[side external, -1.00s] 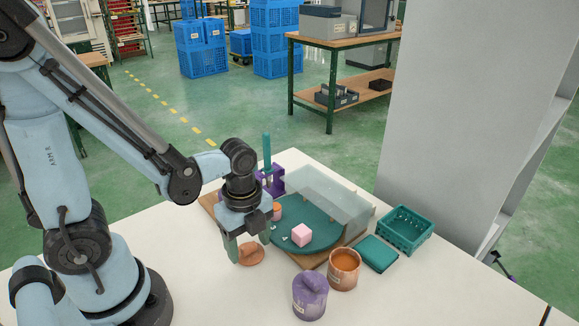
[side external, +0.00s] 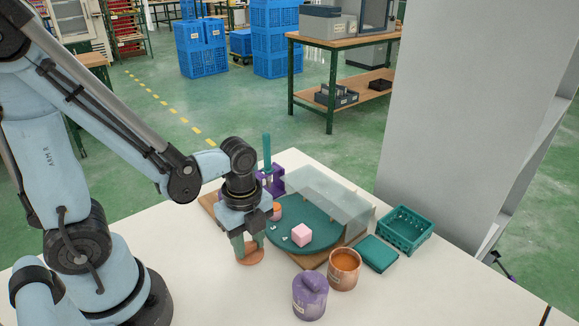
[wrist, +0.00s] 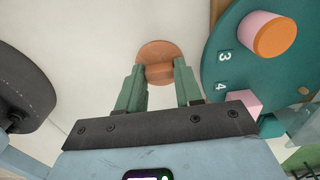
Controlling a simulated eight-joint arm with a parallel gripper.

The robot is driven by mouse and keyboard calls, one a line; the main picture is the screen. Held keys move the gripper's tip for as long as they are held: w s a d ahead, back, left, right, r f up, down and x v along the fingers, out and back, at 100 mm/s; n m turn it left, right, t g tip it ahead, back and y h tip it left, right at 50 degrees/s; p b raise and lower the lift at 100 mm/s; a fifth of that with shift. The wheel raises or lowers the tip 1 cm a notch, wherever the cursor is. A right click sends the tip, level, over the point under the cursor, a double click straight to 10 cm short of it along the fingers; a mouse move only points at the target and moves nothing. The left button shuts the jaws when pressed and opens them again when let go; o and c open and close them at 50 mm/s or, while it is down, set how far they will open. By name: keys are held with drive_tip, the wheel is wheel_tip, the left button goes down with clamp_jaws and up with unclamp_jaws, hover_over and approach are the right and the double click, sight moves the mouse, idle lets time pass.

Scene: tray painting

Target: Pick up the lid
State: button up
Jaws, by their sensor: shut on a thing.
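The lid is an orange-brown disc (side external: 251,256) with a raised bar grip, lying on the white table left of the turntable. It also shows in the wrist view (wrist: 158,47), with its bar (wrist: 159,72) between the fingertips. My gripper (side external: 247,247) is low over the lid with its green fingers shut on the bar. The gripper shows in the wrist view too (wrist: 160,75). The lid appears to rest on the table. An open orange pot (side external: 344,268) stands to the right, with orange contents.
A purple lidded pot (side external: 310,296) stands in front. A teal pad (side external: 377,254) and teal basket (side external: 404,231) lie right. The front-left table is clear.

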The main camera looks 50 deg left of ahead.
sight(248, 245)
drive_tip(key=shift+r, duration=0.5)
wheel_tip(248, 245, up, 3)
drive_tip(key=shift+f, duration=0.1)
drive_tip(key=s+d+r, duration=0.6)
drive_tip(key=d+r, duration=0.1)
drive_tip(key=d, duration=0.2)
drive_tip(key=w+d+r, duration=0.1)
drive_tip(key=w+d, duration=0.2)
drive_tip(key=w, duration=0.5)
drive_tip(key=w+d+r, duration=0.1)
drive_tip(key=w+d, duration=0.3)
drive_tip(key=w, duration=0.4)
wheel_tip(248, 245, down, 6)
drive_tip(key=shift+w+f, duration=0.15)
drive_tip(key=shift+f, duration=0.05)
drive_tip(key=shift+a+f, duration=0.1)
drive_tip(key=shift+f, duration=0.1)
idle(1.4)
